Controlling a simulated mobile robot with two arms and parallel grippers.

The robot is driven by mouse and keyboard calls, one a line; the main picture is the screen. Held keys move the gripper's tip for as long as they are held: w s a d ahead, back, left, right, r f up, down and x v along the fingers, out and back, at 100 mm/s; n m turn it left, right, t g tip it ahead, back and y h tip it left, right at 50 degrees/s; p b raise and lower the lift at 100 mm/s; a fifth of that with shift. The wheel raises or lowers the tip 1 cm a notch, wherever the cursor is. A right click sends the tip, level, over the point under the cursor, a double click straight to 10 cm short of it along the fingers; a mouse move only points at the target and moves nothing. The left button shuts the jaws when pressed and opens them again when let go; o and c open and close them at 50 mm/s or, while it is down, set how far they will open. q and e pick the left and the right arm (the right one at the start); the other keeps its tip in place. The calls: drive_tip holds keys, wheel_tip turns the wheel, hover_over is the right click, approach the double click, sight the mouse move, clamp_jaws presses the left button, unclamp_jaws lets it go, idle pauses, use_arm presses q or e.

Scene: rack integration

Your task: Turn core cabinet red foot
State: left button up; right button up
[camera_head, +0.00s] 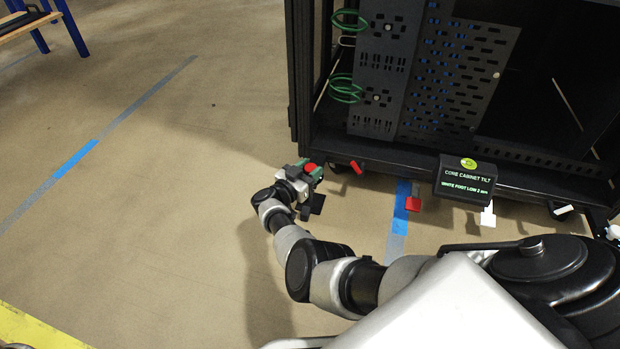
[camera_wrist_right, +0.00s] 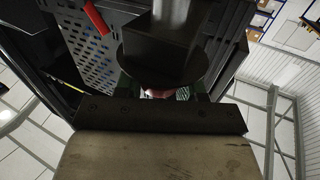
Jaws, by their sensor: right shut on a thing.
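My right gripper (camera_head: 312,172) is low beside the near left corner of the black core cabinet (camera_head: 340,148). It is shut on a small red part (camera_head: 310,167), which I take to be the red foot. In the right wrist view a black disc on a grey stem (camera_wrist_right: 170,60) is just above the jaws, and a reddish part (camera_wrist_right: 160,93) shows between the green fingers. The fingers hide most of it. My left gripper is not in view.
A red tab (camera_head: 356,167) hangs at the cabinet's bottom edge. A sign (camera_head: 466,182) reads "CORE CABINET TILT, WHITE FOOT LOW 2 mm". The floor to the left is clear.

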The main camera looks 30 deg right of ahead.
drive_tip(key=shift+w+m+g+h+b, duration=0.1)
drive_tip(key=shift+m+g+h+b, duration=0.2)
drive_tip(key=shift+m+g+b, duration=0.95)
drive_tip(key=shift+n+g, duration=0.25)
drive_tip(key=shift+d+r, duration=0.1)
drive_tip(key=o, duration=0.9)
drive_tip(key=a, duration=0.3)
drive_tip(key=s+a, duration=0.1)
drive_tip(key=a, duration=0.3)
drive_tip(key=a+p, duration=0.1)
drive_tip(key=a, duration=0.2)
drive_tip(key=shift+s+a, duration=0.15)
drive_tip(key=shift+a, duration=0.25)
